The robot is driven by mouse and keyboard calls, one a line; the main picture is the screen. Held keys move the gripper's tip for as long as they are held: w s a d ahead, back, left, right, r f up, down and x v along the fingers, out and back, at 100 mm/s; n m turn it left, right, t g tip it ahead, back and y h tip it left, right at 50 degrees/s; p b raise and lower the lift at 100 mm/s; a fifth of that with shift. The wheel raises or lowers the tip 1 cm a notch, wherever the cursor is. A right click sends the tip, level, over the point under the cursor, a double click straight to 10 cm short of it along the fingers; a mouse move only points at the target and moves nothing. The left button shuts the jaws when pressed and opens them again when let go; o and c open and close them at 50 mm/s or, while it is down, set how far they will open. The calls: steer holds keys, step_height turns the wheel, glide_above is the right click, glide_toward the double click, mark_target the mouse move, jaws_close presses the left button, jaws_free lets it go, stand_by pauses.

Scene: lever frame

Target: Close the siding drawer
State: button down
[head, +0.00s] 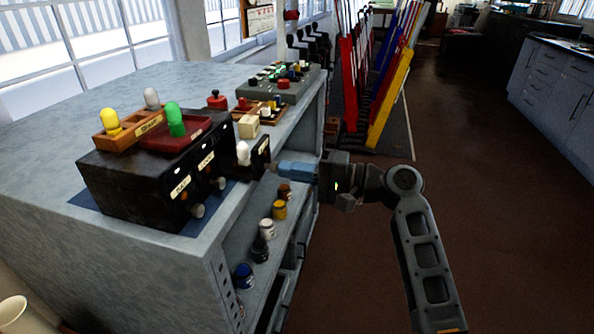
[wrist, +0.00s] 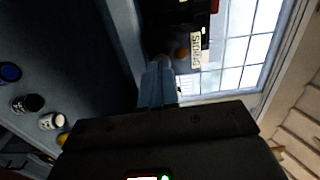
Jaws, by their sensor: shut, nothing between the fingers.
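A dark cabinet (head: 135,190) with labelled drawers stands on the grey counter top. One black drawer (head: 262,156) stands out from its right end, with a white rounded peg (head: 243,153) just behind its front. In the wrist view, a white label reading SIDING (wrist: 196,50) shows on a dark front beside small round knobs. My gripper (head: 281,169) is shut and empty, with its blue fingers pointing left at the drawer front. The fingertips (wrist: 160,66) are close to that front in the wrist view; I cannot tell whether they touch it.
Below my gripper, a shelf holds several small paint pots (head: 267,228). Yellow and green pegs stand in trays (head: 175,136) on the cabinet. A wooden tray (head: 262,109) and a grey switch panel (head: 284,88) lie behind. Coloured levers (head: 390,90) stand farther back; floor at right is clear.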

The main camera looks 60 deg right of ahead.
mark_target(265, 166)
steer(key=x, duration=0.8)
steer(key=shift+w+a, duration=0.1)
steer(key=shift+w, duration=0.05)
steer(key=shift+w+a, duration=0.1)
steer(key=shift+r, duration=0.1)
